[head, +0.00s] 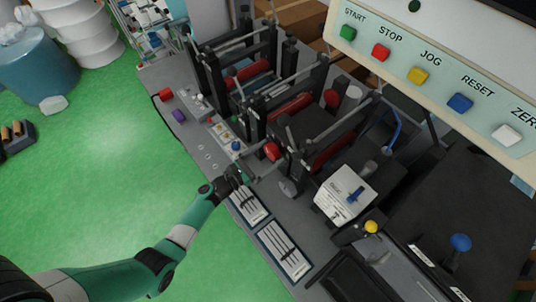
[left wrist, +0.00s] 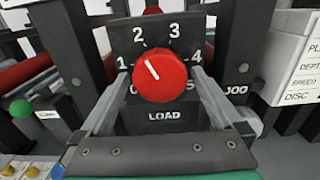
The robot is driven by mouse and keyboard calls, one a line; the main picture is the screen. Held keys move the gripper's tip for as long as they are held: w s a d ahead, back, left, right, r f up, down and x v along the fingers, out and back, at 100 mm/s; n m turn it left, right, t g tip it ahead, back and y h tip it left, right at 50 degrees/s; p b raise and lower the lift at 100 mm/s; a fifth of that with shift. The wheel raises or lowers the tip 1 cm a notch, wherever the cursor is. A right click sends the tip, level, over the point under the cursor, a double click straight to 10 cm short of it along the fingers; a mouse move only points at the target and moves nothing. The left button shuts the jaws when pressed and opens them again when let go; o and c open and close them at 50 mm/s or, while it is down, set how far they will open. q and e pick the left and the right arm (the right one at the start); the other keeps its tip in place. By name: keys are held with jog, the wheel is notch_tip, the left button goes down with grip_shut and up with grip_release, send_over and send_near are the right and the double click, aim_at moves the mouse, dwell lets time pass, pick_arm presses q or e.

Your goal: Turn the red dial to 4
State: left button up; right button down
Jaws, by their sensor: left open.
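The red dial (left wrist: 160,76) is in the middle of the left wrist view, on a dark panel (left wrist: 125,50) marked LOAD with numbers around it. Its white pointer line leans up and left, towards the 2. The 4 is at the upper right of the dial. In the head view the red dial (head: 271,151) sits on the machine's near side. My left gripper (head: 240,174) is open just in front of it. In the left wrist view its two fingers stand on either side of the dial, apart from each other. My right gripper is not in view.
Red rollers (head: 290,108) in dark frames line the machine behind the dial. A blue knob (head: 236,145) and other small controls lie left of it. A white box (head: 343,195) stands to the right. The green floor (head: 110,170) is open at left.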

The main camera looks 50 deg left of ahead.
pick_arm(q)
jog(key=shift+c, duration=0.2)
jog(key=c, duration=1.2)
jog(key=shift+m, duration=0.3)
jog(key=m+b, duration=0.3)
jog(key=m, duration=0.1)
jog(key=shift+f, duration=0.15)
jog(key=m+b, duration=0.3)
jog(key=m, duration=0.2)
jog(key=shift+a, duration=0.1)
jog(key=m+b, duration=0.3)
jog(key=m, duration=0.2)
jog(key=shift+m, duration=0.4)
jog(key=m+b, duration=0.2)
jog(key=m, duration=0.2)
jog(key=shift+r+b, duration=0.25)
jog(key=shift+b, duration=0.15)
jog(key=shift+m, duration=0.4)
